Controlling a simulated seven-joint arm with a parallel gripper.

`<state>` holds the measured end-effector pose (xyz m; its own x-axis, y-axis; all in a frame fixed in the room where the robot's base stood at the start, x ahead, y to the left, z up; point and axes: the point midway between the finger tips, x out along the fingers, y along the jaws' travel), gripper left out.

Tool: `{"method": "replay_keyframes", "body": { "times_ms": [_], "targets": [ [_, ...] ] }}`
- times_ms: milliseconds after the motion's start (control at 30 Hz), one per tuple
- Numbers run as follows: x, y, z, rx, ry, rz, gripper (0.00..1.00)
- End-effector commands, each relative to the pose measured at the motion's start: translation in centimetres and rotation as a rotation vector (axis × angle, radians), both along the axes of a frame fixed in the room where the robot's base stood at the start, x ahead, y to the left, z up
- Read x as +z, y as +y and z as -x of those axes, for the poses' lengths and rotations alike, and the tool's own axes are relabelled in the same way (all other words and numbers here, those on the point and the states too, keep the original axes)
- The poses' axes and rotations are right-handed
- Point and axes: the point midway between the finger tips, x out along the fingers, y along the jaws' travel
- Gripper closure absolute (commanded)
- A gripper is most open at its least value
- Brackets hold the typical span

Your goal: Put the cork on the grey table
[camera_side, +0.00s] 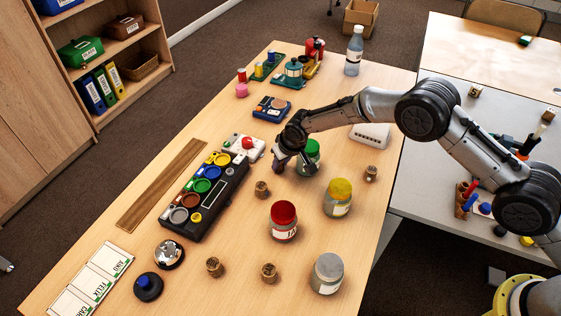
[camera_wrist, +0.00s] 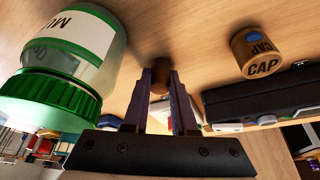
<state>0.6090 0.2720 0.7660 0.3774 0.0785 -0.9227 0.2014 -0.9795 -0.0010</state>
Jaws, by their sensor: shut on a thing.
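My gripper (camera_side: 293,163) is low over the wooden table, just left of the green-lidded jar (camera_side: 311,150). In the wrist view its fingers (camera_wrist: 160,88) are closed on a small brown round-ended thing (camera_wrist: 160,70), which looks like the cork. The fingers hide most of it, and I cannot tell whether it touches the tabletop. In the side view I cannot make it out. The grey table (camera_side: 415,190) stands to the right, partly behind my arm.
A small tan cylinder marked CAP (camera_wrist: 254,52) stands by a black sorting tray (camera_side: 233,185). Several similar cylinders stand around. A white box (camera_side: 370,136) lies near the table's right edge.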

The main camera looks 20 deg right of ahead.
Motion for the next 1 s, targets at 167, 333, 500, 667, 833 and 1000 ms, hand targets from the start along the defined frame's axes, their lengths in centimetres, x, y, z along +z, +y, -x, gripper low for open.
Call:
{"method": "replay_keyframes", "body": {
  "times_ms": [167, 333, 500, 667, 833, 1000],
  "targets": [
    [0.0, 0.0, 0.0, 0.000, 0.000, 0.000, 0.46],
    [0.0, 0.0, 0.0, 0.000, 0.000, 0.000, 0.45],
    [0.2, 0.0, 0.0, 0.000, -0.001, 0.000, 0.45],
    [1.6, 0.0, 0.4, 0.000, -0.002, -0.001, 0.45],
    [4.5, -0.3, 1.5, 0.000, -0.004, -0.002, 0.45],
    [7.6, -0.6, 2.8, 0.000, -0.003, -0.002, 0.45]
  ]
}}
